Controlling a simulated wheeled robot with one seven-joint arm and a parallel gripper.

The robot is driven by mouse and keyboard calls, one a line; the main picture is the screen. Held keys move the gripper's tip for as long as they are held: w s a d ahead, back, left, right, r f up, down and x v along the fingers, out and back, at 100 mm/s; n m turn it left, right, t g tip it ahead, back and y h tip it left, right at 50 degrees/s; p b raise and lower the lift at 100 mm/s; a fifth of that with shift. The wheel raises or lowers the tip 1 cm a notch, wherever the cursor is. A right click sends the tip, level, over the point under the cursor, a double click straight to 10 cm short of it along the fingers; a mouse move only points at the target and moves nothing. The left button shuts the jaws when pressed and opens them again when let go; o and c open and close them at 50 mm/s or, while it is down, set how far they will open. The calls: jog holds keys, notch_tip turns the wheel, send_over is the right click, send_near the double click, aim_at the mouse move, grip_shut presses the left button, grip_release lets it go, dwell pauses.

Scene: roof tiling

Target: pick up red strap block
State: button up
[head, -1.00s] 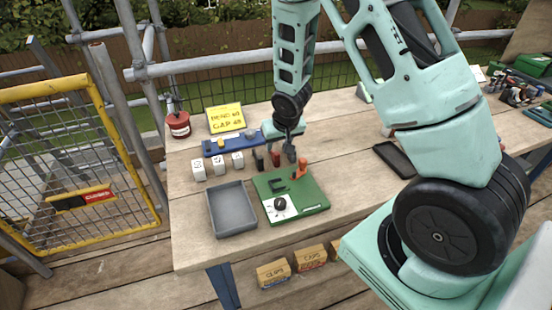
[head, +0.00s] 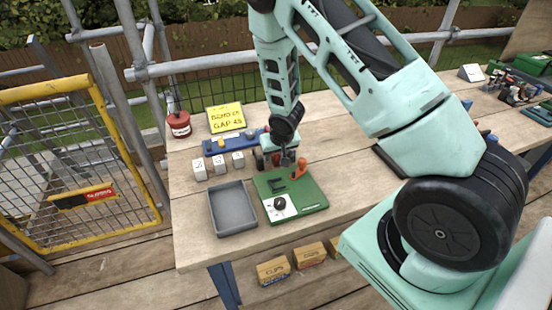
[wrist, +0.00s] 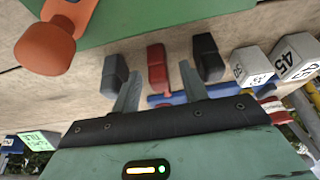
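The red strap block (wrist: 157,68) stands on the wooden bench between two dark blocks, one black (wrist: 208,57) and one dark grey (wrist: 115,75). In the head view the red block (head: 275,159) is partly hidden by my gripper (head: 285,160). In the wrist view my gripper (wrist: 160,72) is open, with one finger on each side of the red block's line. The fingers look apart from the red block, and nothing is held. Their exact height above the bench cannot be told.
A green board (head: 312,199) with an orange handle (head: 300,168) lies in front of the blocks. A grey tray (head: 232,229) is left of it. White numbered cubes (head: 199,168) and a blue rack (head: 212,150) stand to the left. A yellow sign (head: 227,117) is behind.

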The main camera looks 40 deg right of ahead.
grip_shut()
jog(key=shift+r, duration=0.1)
